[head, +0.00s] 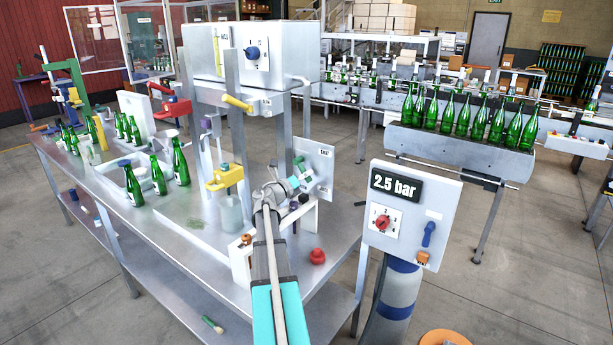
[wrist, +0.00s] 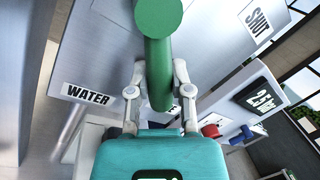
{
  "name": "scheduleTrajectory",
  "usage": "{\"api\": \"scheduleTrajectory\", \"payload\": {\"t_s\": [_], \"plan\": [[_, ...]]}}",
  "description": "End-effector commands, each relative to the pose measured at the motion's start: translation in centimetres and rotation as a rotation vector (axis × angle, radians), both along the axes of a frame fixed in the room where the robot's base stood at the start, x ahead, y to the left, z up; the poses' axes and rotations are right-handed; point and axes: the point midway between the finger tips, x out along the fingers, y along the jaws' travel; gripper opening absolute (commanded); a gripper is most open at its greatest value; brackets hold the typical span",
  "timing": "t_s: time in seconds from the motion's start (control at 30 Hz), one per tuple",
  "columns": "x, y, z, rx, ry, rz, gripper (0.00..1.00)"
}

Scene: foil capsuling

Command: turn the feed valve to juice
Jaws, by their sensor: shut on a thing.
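The feed valve has a green handle (wrist: 158,60) on a pale grey panel (wrist: 105,45); the handle also shows small in the head view (head: 298,162). My gripper (wrist: 160,70) is shut on the handle, one finger on each side. The handle runs down the wrist view from its round green end at the top. A WATER label (wrist: 87,95) is at the left and a SHUT label (wrist: 262,20) at the upper right. Another label (wrist: 175,109) is mostly hidden behind handle and finger, its text unreadable. The panel stands at the table's right end (head: 318,178).
A control box (head: 412,210) reading 2.5 bar stands to the right of my arm. A red knob (head: 317,256) sits on the steel table near the arm. Green bottles (head: 180,165) and a yellow-topped fixture (head: 225,178) stand to the left.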

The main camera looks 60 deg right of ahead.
Motion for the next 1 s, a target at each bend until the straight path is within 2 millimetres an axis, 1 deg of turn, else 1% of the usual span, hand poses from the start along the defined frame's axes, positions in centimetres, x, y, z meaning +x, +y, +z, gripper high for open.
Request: {"api": "scheduleTrajectory", "payload": {"t_s": [0.2,0.6,0.63,0.77,0.8,1.0], "plan": [[-0.50,0.00,0.16,0.008,0.053,-0.003,0.00],[-0.83,-0.08,0.12,0.010,0.057,-0.008,0.00],[-0.85,-0.09,0.12,0.010,0.057,-0.009,0.31],[-0.86,-0.13,0.12,0.010,0.057,-0.008,0.55],[-0.86,-0.15,0.13,0.010,0.057,-0.008,0.62],[-0.87,-0.22,0.16,0.009,0.057,-0.009,0.63]]}}
